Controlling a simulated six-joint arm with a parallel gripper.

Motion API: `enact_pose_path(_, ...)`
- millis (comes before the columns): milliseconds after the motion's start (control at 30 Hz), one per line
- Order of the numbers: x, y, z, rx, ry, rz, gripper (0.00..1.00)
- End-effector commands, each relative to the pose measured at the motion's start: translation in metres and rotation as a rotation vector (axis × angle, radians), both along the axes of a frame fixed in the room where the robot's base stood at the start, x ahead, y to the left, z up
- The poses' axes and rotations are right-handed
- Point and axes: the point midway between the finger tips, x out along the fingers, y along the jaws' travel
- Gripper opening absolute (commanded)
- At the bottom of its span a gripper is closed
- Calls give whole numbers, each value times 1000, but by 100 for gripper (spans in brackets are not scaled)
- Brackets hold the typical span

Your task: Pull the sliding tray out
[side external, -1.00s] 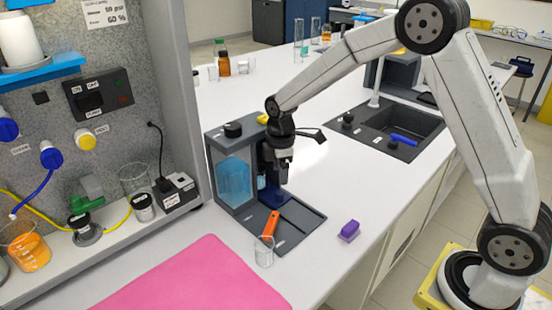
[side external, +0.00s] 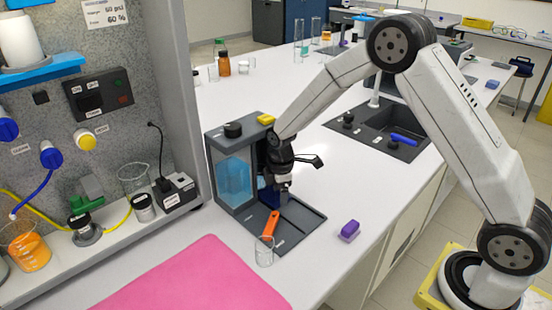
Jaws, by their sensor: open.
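A dark grey rig (side external: 238,141) with a blue-filled clear tank (side external: 234,178) stands on the white bench. Its flat dark base (side external: 301,214) extends to the front right. An orange handle-like piece (side external: 270,223) lies at the front of the base; it looks like the sliding tray's pull, but the tray itself is hard to make out. My gripper (side external: 283,198) points down just above the base, behind the orange piece and apart from it. It is open, though its fingers are small and dark here. A dark blue part of the rig (side external: 266,193) is partly hidden behind my gripper.
A small clear beaker (side external: 264,251) stands in front of the orange piece, very near it. A purple block (side external: 349,231) lies to the right. A pink mat (side external: 195,280) covers the front left. A sink (side external: 395,125) is behind right. A yellow piece (side external: 266,119) tops the rig.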

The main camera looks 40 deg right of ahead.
Motion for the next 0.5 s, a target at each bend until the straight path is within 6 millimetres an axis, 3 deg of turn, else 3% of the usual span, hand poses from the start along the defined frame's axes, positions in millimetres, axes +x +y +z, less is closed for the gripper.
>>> enact_pose_path(67, 0, 0, 0, 0, 0, 0, 72)
enact_pose_path(200, 0, 0, 0, 0, 0, 0, 28)
enact_pose_path(300, 0, 0, 0, 0, 0, 0, 0)
enact_pose_path(500, 0, 0, 0, 0, 0, 0, 0)
